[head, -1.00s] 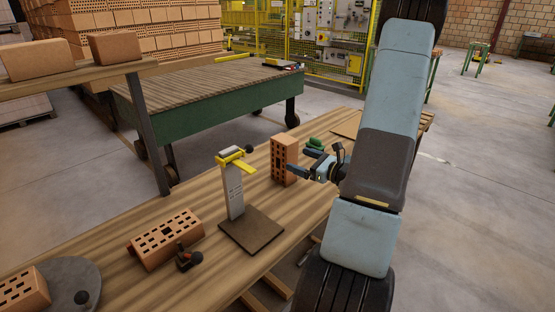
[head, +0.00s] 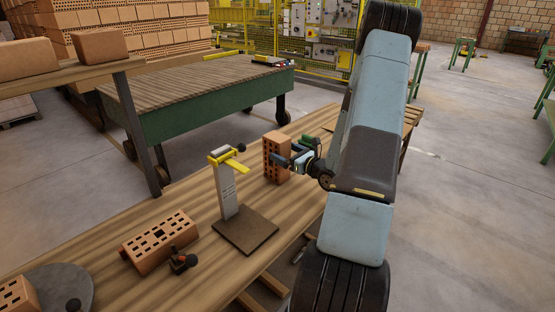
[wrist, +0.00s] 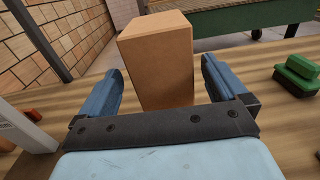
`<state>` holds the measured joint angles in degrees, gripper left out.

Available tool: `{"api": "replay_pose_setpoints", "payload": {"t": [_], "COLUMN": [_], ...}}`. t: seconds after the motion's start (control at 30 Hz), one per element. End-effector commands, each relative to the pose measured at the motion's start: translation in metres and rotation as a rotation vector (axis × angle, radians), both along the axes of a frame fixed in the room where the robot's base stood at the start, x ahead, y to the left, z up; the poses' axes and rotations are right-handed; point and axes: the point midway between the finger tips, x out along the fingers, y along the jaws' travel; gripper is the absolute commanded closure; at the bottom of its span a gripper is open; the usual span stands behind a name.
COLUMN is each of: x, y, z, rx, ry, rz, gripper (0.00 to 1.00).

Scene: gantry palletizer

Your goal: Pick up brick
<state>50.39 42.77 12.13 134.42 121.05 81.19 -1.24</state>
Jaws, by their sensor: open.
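An orange perforated brick (head: 272,165) stands upright on the wooden bench in the head view. In the wrist view the same brick (wrist: 158,62) shows a plain face and stands between my two fingers, with a gap visible on each side. My gripper (head: 281,159) is open beside the brick in the head view, and its near finger overlaps the brick's right part. In the wrist view my gripper (wrist: 163,80) has one blue finger to the left of the brick and one to the right.
A post with a yellow clamp (head: 228,185) stands on a brown base left of the brick. A second brick (head: 160,240) lies on the bench with a small dark-knobbed item. A green brush-like object (wrist: 297,75) lies right of the gripper. A green-sided table (head: 210,108) stands behind.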

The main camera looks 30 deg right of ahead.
Motion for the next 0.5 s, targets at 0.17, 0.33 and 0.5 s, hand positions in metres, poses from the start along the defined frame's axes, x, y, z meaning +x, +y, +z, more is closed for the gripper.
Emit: {"api": "replay_pose_setpoints", "payload": {"t": [0.17,0.33,0.5], "x": [0.012,0.034,0.05], "y": [0.003,0.008,0.012], "z": [0.0,0.0,0.0], "rx": [-0.001,-0.002,-0.002], "ry": [0.0,-0.002,-0.002], "rz": [0.002,0.002,0.0], "gripper": [0.01,0.01,0.01]}}
